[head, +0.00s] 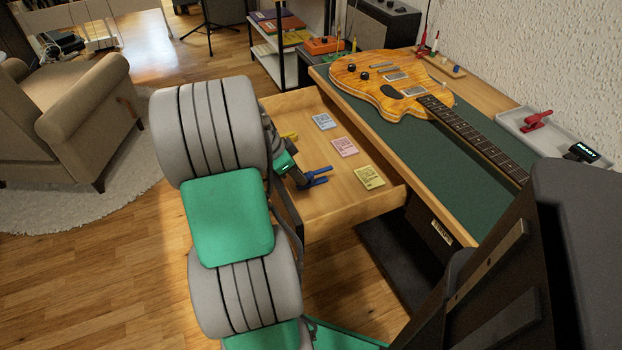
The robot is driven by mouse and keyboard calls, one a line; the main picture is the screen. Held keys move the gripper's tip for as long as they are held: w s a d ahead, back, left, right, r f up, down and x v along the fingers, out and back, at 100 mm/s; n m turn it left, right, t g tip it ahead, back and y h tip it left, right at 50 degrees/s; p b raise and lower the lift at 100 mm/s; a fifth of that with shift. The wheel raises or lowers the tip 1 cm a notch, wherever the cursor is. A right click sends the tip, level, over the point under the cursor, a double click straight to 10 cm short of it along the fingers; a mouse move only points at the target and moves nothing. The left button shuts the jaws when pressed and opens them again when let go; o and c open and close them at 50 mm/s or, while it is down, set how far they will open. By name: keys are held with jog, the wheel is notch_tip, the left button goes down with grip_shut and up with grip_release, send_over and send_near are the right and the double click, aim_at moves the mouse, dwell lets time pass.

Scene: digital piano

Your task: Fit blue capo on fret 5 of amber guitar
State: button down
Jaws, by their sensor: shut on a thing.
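The amber guitar (383,79) lies face up on the green mat of the bench. Its dark fretted neck (470,133) runs down to the right, and its far end is hidden behind a dark part in front. The blue capo (318,176) is at my gripper (302,181), over the open wooden drawer. My gripper is shut on the capo and apart from the guitar, to the left of it. My arm hides part of the gripper, and the fingertips are small, so the exact grip is unclear.
The drawer (385,205) holds a blue card (324,121), a pink card (344,147), a yellow card (369,177) and a yellow item (289,136). A red capo (536,121) lies in a grey tray (513,118) on the bench. An armchair (85,110) stands left.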

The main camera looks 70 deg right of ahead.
jog(key=shift+r, duration=0.15)
jog(key=shift+r+p, duration=2.1)
jog(key=shift+r, duration=0.8)
